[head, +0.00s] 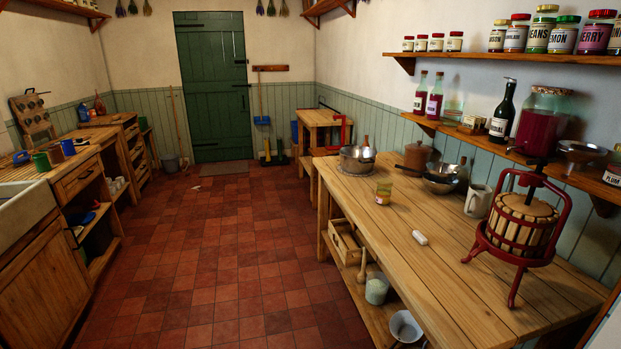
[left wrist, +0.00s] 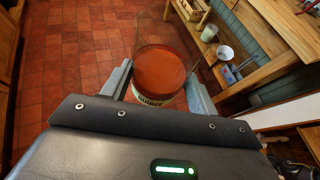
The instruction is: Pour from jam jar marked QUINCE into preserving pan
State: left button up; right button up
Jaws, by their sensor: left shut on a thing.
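A jar (left wrist: 160,72) with a round orange-brown face and a pale label is between the fingers of my left gripper (left wrist: 160,88) in the left wrist view. The gripper is shut on it, one finger on each side. The label is partly hidden; its dark letters look like QUINCE. A faint clear glass edge shows beyond the orange face. The jar is held above the tiled floor, away from the table. A wide metal pan (head: 356,163), probably the preserving pan, stands upright at the far left of the wooden table in the head view. My right gripper is in neither view.
On the table (head: 430,262) are a small jar (head: 383,193), a white cylinder (head: 420,237), a copper-brown pot (head: 417,156), a metal bowl (head: 441,180), a mug (head: 478,201) and a red-framed press (head: 524,222). The tiled floor (head: 215,260) is clear.

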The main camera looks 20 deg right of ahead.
aim_at(354, 159)
jog(key=u, duration=0.25)
jog(key=i, duration=2.1)
jog(key=z, duration=0.4)
jog(key=i, duration=1)
jog(key=z, duration=1.7)
jog(key=i, duration=0.75)
jog(key=z, duration=0.6)
